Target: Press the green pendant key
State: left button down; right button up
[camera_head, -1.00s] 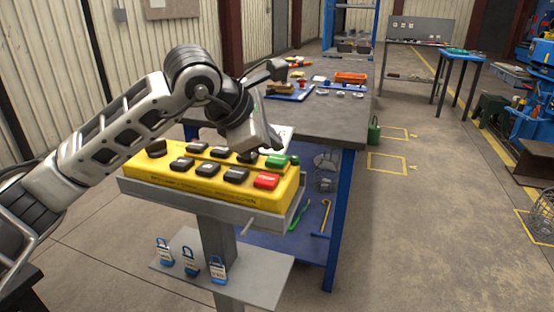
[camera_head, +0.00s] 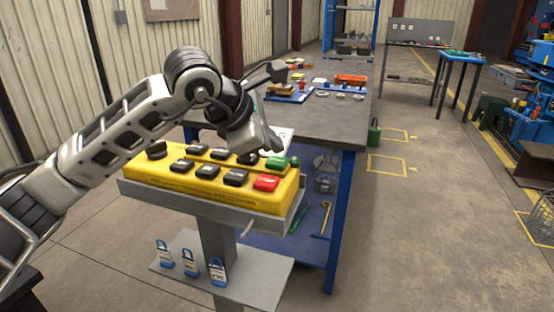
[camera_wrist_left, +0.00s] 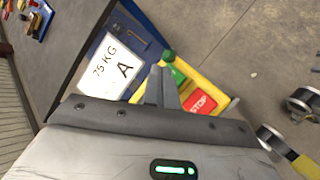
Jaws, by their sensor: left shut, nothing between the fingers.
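The yellow pendant (camera_head: 160,172) lies in a grey tray on a post. The green key (camera_head: 277,162) is at its right end, behind the red key (camera_head: 266,183). In the wrist view the green key (camera_wrist_left: 177,75) shows partly behind my fingers, beside the red STOP key (camera_wrist_left: 199,103). My left gripper (camera_head: 277,149) is shut and empty, its fingertips just above or at the green key. It also shows in the wrist view (camera_wrist_left: 163,72). I cannot tell whether the tips touch the key.
Several black keys (camera_head: 207,171) cover the rest of the pendant. A green knob (camera_head: 294,161) sits at its right end. A workbench (camera_head: 325,122) with trays and parts stands close behind. Tagged padlocks (camera_head: 190,262) stand on the shelf below. Open floor lies to the right.

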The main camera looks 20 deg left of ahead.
aim_at(272, 162)
dwell(0.5)
pick_arm(q)
jog(key=shift+f, duration=0.1)
jog(key=shift+f+b, duration=0.35)
jog(key=shift+b, duration=0.15)
jog(key=shift+f+b, duration=0.5)
jog(key=shift+b, duration=0.05)
dwell(0.6)
dwell(0.3)
jog(key=shift+r+p, duration=0.55)
jog(key=shift+r, duration=0.35)
jog(key=shift+r+p, duration=1.65)
jog(key=shift+r, duration=0.9)
